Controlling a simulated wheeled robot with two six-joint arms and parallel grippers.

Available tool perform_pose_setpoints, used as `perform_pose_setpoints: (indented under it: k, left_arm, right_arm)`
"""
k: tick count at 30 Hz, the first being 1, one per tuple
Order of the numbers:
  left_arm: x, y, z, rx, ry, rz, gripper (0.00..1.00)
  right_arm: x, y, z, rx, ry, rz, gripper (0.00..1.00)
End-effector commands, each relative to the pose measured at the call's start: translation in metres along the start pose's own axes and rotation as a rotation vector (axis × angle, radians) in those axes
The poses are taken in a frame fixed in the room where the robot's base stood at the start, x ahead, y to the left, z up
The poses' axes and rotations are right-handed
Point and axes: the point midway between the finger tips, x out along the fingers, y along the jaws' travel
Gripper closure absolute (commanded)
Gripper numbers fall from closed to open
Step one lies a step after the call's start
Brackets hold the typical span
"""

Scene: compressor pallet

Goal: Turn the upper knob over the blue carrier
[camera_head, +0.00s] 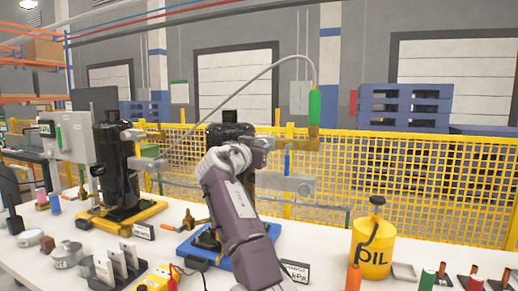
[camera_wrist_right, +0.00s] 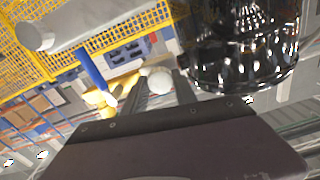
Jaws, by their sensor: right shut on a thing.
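The blue carrier (camera_head: 186,252) stands on the white table at centre, partly behind my right arm. A black compressor body (camera_head: 232,130) stands over it and shows as a glossy dark cylinder in the right wrist view (camera_wrist_right: 240,50). My right gripper (camera_head: 264,143) reaches to the top front of that unit, at brass fittings. In the right wrist view its fingers (camera_wrist_right: 160,90) are shut on a small pale round knob (camera_wrist_right: 160,80); in the head view the gripper hides this knob. My left gripper is not in view.
A grey bar with a round end (camera_head: 305,187) and a blue handle (camera_head: 287,163) sit below the fittings. A hose runs to a green cylinder (camera_head: 315,106). A second unit on a yellow carrier (camera_head: 150,210) stands left; a yellow oil can (camera_head: 372,248) stands right.

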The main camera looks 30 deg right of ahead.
Motion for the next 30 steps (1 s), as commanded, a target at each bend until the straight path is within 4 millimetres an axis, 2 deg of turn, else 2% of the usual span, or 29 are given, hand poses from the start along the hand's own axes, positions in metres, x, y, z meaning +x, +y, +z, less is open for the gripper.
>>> perform_pose_setpoints:
  k: [12,13,15,25,30]
  left_arm:
    - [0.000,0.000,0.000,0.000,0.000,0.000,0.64]
    - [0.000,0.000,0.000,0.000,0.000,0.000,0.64]
    - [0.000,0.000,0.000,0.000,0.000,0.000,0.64]
    - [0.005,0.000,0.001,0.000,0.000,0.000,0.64]
    - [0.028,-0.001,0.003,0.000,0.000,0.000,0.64]
  right_arm:
    - [0.000,0.000,0.002,0.006,-0.005,0.001,1.00]
    - [0.000,0.000,0.002,0.006,-0.004,0.001,0.58]
    - [0.000,0.000,0.002,0.005,-0.003,0.001,0.45]
    - [-0.004,0.000,0.002,0.006,0.000,-0.001,0.45]
    - [-0.038,0.000,0.006,0.008,0.000,-0.005,0.45]
